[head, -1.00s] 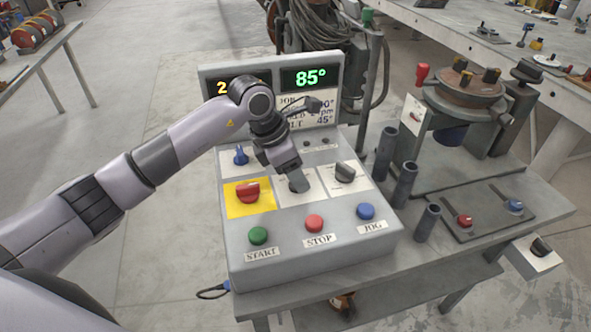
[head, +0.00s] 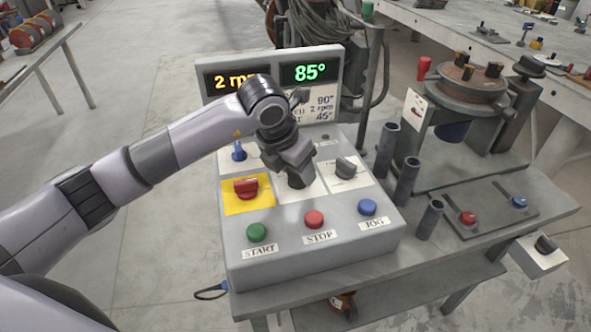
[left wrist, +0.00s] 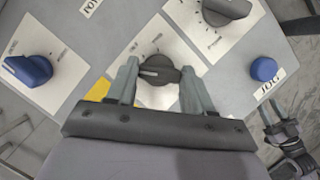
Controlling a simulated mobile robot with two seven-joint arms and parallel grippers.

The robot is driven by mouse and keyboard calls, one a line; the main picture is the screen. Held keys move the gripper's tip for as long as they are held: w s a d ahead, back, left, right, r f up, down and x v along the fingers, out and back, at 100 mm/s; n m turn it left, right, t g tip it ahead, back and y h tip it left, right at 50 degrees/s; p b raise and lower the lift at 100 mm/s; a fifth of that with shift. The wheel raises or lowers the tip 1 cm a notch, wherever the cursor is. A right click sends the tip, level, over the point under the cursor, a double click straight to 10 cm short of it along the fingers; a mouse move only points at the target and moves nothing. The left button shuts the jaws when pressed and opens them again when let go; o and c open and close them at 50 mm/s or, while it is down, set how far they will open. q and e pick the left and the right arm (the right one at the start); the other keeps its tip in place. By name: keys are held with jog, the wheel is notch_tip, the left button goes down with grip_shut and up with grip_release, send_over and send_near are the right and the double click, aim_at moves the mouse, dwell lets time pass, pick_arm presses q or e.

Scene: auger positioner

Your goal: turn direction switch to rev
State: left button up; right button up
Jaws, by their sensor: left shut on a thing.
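The direction switch is a black rotary knob on a white plate in the middle of the console; it shows in the left wrist view (left wrist: 158,70). A light pointer line on it points left in that view. The plate's lettering is too small and partly hidden to read. My left gripper (head: 300,178) comes down on this knob from above in the head view and hides most of it. In the left wrist view my left gripper's fingers (left wrist: 160,82) stand on both sides of the knob, shut on it. What seems to be my right gripper (left wrist: 280,135) shows small at lower right.
Close around are a red knob (head: 246,188) on a yellow plate, a blue knob (head: 239,152) and a grey knob (head: 345,168). START (head: 256,232), STOP (head: 314,219) and JOG (head: 367,207) buttons line the front. Dark upright tubes (head: 405,180) stand at right.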

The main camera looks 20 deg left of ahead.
pick_arm(q)
jog(key=shift+n+y+b, duration=0.4)
jog(key=shift+n, duration=0.6)
jog(key=shift+r, duration=0.1)
jog(key=o, duration=1)
jog(key=shift+o, duration=0.2)
jog(key=v, duration=0.7)
jog(key=shift+b, duration=0.4)
jog(key=shift+s, duration=0.15)
